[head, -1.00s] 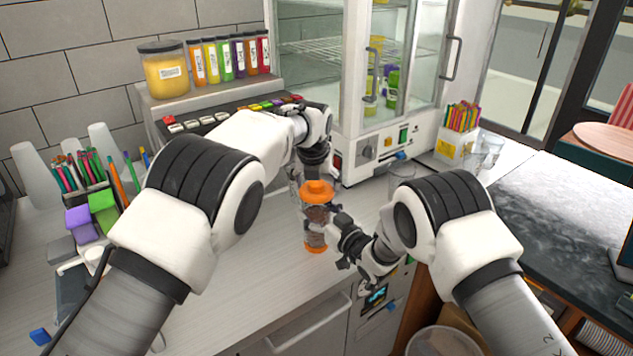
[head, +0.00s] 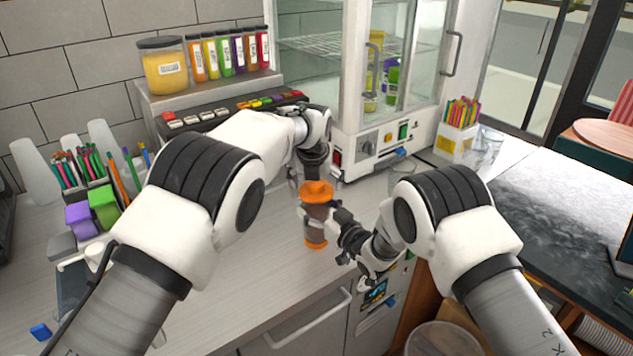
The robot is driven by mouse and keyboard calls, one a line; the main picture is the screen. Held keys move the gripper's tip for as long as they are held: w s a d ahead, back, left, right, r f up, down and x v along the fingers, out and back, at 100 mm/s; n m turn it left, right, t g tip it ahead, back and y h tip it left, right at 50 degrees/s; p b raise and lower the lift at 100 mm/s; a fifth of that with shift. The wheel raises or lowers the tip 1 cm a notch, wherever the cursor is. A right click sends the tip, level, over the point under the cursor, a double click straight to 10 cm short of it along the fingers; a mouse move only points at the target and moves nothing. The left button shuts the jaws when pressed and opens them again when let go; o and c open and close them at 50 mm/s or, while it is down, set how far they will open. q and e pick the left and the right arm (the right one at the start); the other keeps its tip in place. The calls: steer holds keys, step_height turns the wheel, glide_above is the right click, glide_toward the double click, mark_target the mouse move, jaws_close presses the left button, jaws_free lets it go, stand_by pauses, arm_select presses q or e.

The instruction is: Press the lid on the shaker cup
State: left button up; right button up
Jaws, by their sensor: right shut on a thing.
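The shaker cup (head: 315,226) stands upright on the counter, with a dark brown see-through body and an orange base. The orange lid (head: 317,191) sits on top of it, and I cannot tell how tightly it fits. My right gripper (head: 331,222) is shut on the shaker cup from the right side.
A glass-door cabinet (head: 385,150) stands behind the cup. A rack of coloured jars (head: 225,57) and a button panel are at the back left. Straws and pens (head: 98,172) stand at the left. The counter in front of the cup (head: 265,290) is clear.

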arm_select(q)
steer(key=shift+r, duration=0.1)
step_height(320, 180, up, 10)
steer(key=shift+f, duration=0.1)
arm_select(e)
steer(key=o, duration=1.7)
steer(key=v, duration=1.2)
steer(key=shift+f, duration=0.1)
